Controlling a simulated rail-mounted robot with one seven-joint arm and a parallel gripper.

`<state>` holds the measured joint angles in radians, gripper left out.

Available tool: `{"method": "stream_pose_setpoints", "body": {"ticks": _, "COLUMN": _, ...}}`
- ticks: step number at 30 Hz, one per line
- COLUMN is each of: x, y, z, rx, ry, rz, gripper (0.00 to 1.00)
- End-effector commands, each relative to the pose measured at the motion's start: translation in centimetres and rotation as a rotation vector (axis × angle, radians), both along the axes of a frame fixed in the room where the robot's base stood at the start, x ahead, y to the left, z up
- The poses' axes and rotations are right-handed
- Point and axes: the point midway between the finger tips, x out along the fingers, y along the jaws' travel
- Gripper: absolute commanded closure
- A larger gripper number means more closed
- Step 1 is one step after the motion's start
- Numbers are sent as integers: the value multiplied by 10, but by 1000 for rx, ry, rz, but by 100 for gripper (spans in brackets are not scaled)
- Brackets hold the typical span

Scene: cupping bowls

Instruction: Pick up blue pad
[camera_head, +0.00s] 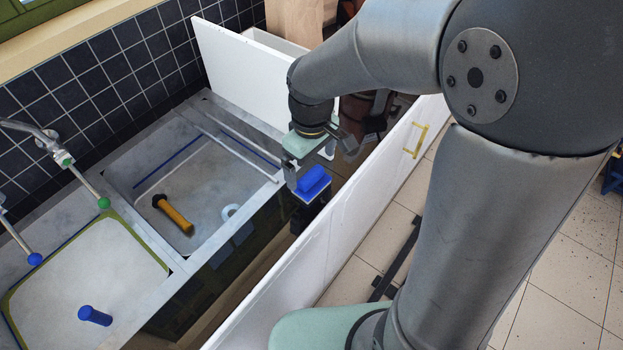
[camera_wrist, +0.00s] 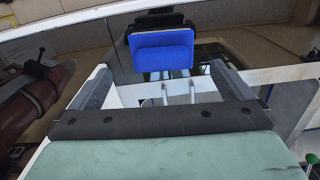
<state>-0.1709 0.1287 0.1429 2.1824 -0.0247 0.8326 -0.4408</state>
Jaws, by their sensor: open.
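The blue pad (camera_head: 314,180) is a bright blue block on a dark base, just past the front edge of the counter in the head view. In the wrist view the blue pad (camera_wrist: 162,54) sits upper centre with a black piece behind it. My gripper (camera_head: 311,166) is at the pad, its jaws apart. In the wrist view the fingers of my gripper (camera_wrist: 160,68) lie left and right of the pad's lower part, with gaps at both sides. Nothing shows between them as held. Whether the pad is in finger depth cannot be told.
A sink basin (camera_head: 146,180) holds an orange tool with a dark head (camera_head: 175,214) and a white ring (camera_head: 231,211). A second basin (camera_head: 60,290) holds a blue peg (camera_head: 95,316). A long white panel (camera_head: 320,250) runs close by my gripper. A white board (camera_head: 240,75) stands behind.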

Motion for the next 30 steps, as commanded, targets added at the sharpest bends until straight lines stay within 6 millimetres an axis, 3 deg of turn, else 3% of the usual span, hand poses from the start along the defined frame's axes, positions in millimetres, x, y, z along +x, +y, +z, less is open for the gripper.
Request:
{"method": "stream_pose_setpoints", "body": {"ticks": 5, "x": -2, "y": 0, "z": -12, "rx": -1, "ry": 3, "rz": 0, "gripper": 0}}
{"method": "stream_pose_setpoints", "body": {"ticks": 12, "x": -4, "y": 0, "z": -48, "rx": -1, "ry": 3, "rz": 0, "gripper": 0}}
{"method": "stream_pose_setpoints", "body": {"ticks": 21, "x": -4, "y": 1, "z": -55, "rx": 0, "ry": -3, "rz": -1, "gripper": 0}}
{"method": "stream_pose_setpoints", "body": {"ticks": 22, "x": -4, "y": 1, "z": -55, "rx": 0, "ry": -3, "rz": -1, "gripper": 3}}
{"method": "stream_pose_setpoints", "body": {"ticks": 27, "x": -4, "y": 1, "z": -54, "rx": 0, "ry": -3, "rz": -1, "gripper": 45}}
{"method": "stream_pose_setpoints", "body": {"ticks": 30, "x": -4, "y": 1, "z": -54, "rx": 0, "ry": -3, "rz": -1, "gripper": 46}}
